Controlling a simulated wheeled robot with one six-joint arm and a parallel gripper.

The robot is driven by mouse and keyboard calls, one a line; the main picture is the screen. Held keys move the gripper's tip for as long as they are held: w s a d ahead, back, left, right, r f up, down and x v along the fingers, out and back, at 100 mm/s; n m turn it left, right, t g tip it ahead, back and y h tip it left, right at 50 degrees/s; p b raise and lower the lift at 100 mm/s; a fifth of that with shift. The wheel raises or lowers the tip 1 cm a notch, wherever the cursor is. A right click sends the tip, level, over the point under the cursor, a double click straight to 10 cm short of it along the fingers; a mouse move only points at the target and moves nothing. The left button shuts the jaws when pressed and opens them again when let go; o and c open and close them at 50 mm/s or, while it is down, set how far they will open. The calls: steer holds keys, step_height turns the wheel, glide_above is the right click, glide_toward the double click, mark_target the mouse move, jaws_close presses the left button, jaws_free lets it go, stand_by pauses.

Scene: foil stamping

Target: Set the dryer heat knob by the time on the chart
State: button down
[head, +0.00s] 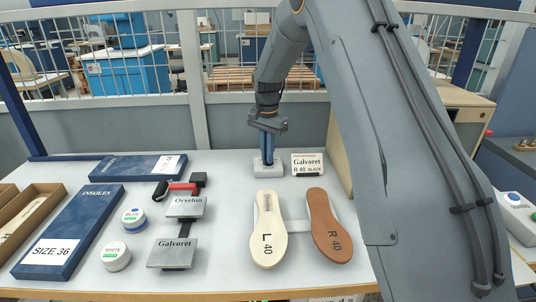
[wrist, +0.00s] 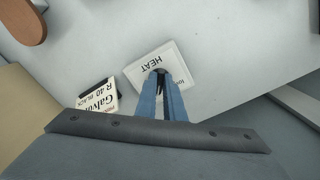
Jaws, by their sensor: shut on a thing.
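The dryer heat control is a small white box (head: 267,170) at the back middle of the table. In the wrist view its top plate (wrist: 172,57) reads "HEAT", with a partly hidden word beside it. My gripper (head: 267,161) points straight down onto the box. In the wrist view the blue fingers of my gripper (wrist: 161,74) close on the small dark knob (wrist: 160,70) at the plate's middle. The fingers hide most of the knob, so its pointer and setting cannot be read. I cannot make out a time chart in either view.
A card (head: 307,164) reading "Galvoret R 40 BLACK" stands just right of the box. Cream (head: 268,230) and brown (head: 329,226) soles lie in front. Stamp plates (head: 172,253), foil rolls (head: 115,256) and insole boxes (head: 69,232) fill the left. A wooden panel rises at right.

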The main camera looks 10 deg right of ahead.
steer(key=shift+w+r+m, duration=0.1)
steer(key=shift+m, duration=0.5)
steer(key=c, duration=1.9)
jaws_free()
steer(key=shift+o, duration=0.2)
step_height(320, 180, up, 8)
steer(key=shift+f+b, duration=0.1)
steer(key=shift+b, duration=0.8)
